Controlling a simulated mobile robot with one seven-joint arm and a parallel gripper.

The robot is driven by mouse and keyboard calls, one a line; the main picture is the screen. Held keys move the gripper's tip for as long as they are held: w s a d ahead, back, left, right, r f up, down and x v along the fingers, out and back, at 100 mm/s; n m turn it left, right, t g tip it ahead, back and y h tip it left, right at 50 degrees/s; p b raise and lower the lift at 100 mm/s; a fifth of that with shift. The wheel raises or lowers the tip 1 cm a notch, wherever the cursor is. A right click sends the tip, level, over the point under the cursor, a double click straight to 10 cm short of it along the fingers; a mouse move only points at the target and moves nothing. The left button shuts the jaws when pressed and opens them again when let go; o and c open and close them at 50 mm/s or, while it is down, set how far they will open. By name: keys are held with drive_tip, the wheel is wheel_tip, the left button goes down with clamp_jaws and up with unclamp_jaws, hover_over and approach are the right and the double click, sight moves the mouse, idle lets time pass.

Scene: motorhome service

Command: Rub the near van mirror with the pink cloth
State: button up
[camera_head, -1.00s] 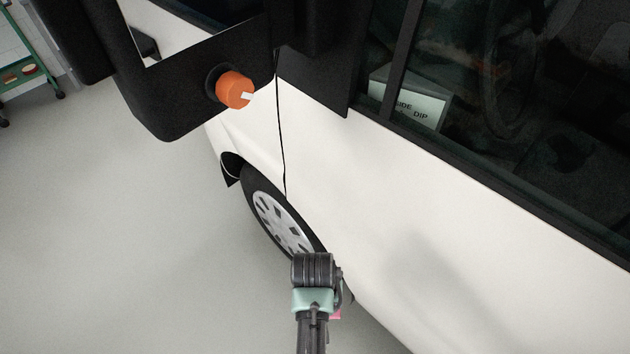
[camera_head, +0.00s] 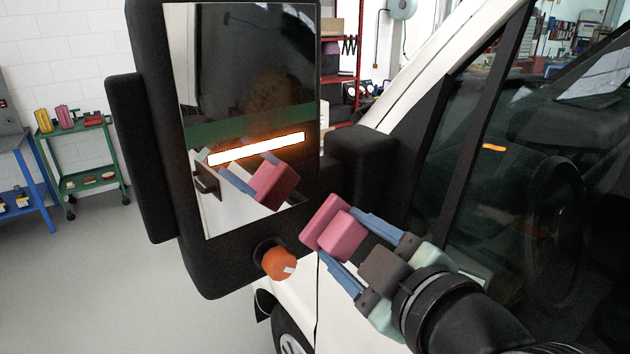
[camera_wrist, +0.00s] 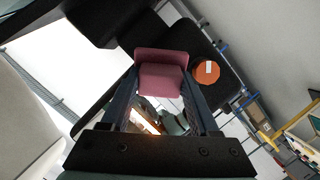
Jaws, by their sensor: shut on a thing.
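The near van mirror (camera_head: 240,60) stands upright at the left centre of the head view, its glass in a black housing. A brownish smudge shows on the upper right of the glass, and a bright light streak and my gripper are reflected in it. My gripper (camera_head: 345,245) is shut on the pink cloth (camera_head: 328,224), a folded block held between its blue fingers. The cloth is in front of the glass's lower right; it looks apart from the glass. In the wrist view the cloth (camera_wrist: 161,75) sits between the fingertips, hiding part of the mirror.
An orange knob (camera_head: 279,263) with a white mark sticks out below the glass. The van's door window (camera_head: 500,190) is close on the right. A green cart (camera_head: 85,160) and a blue bench (camera_head: 30,180) stand far left, with open floor before them.

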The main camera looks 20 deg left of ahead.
drive_tip(key=s+a+r+n+g+y, duration=0.1)
drive_tip(key=s+a+r+n+y, duration=0.2)
drive_tip(key=s+r, duration=0.6)
drive_tip(key=w+a+r+y+p, duration=0.1)
drive_tip(key=w+a, duration=0.2)
drive_tip(key=w, duration=0.2)
drive_tip(key=shift+w+a+r, duration=0.15)
drive_tip(key=shift+a+r, duration=0.2)
drive_tip(key=shift+a, duration=0.05)
drive_tip(key=shift+x, duration=1.15)
drive_tip(key=shift+w+d, duration=0.1)
